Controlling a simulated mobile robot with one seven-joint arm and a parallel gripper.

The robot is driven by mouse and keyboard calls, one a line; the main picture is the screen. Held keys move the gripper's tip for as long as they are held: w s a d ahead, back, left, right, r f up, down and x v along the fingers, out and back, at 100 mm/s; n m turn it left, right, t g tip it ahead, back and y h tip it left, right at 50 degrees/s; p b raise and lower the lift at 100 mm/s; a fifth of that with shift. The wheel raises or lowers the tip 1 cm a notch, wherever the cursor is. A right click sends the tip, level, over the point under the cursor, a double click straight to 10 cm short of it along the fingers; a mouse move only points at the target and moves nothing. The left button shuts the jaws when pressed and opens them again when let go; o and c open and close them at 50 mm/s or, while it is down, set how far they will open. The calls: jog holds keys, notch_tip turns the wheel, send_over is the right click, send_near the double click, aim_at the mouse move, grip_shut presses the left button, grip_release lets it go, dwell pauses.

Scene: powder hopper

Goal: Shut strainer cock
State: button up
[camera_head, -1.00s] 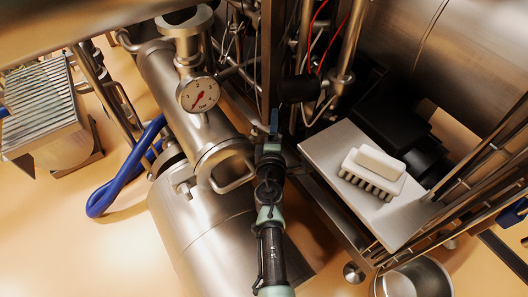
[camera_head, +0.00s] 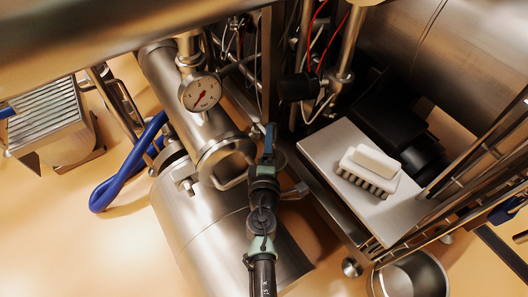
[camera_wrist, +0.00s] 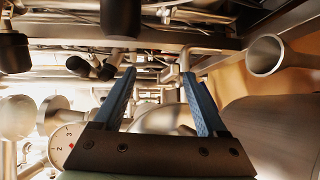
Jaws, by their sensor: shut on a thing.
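My gripper (camera_head: 270,138) reaches in from the bottom of the head view, beside the steel strainer body (camera_head: 170,85) and its end flange. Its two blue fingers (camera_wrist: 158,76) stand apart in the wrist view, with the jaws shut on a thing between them. A bent metal bar, seemingly the strainer cock's lever (camera_wrist: 184,57), shows at the right fingertip. In the head view my gripper hides the grasped part, so I cannot tell the cock's exact angle.
A round pressure gauge (camera_head: 200,92) sits left of my gripper and shows in the wrist view (camera_wrist: 66,140). A plate (camera_head: 330,150) with a white brush (camera_head: 370,168) lies to the right. Pipes and wires crowd behind; a blue hose (camera_head: 120,185) loops at left.

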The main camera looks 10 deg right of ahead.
jog(key=s, duration=0.1)
jog(key=s+a, duration=0.1)
jog(key=s+r, duration=0.1)
jog(key=shift+s+a, duration=0.25)
jog(key=shift+a, duration=0.05)
jog(key=shift+s, duration=0.1)
dwell(1.0)
